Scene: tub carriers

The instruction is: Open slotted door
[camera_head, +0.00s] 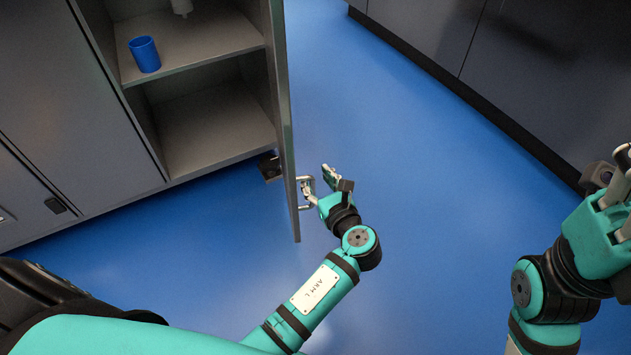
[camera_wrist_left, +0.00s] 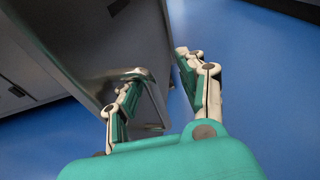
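The cabinet door (camera_head: 284,110) stands swung out from the cabinet and shows nearly edge-on in the head view; I cannot see its slots. Its metal handle (camera_head: 304,192) is a loop low on the door's right face. My left gripper (camera_head: 319,182) is at the handle, fingers spread. In the left wrist view, one finger of my left gripper (camera_wrist_left: 160,88) overlaps the handle loop (camera_wrist_left: 155,96), and the other is apart on the right over blue floor. I cannot tell whether the finger touches the handle. My right gripper (camera_head: 612,195) is partly cut off at the right edge.
Closed dark cabinets (camera_head: 530,70) line the upper right. Blue floor (camera_head: 420,170) is clear between them.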

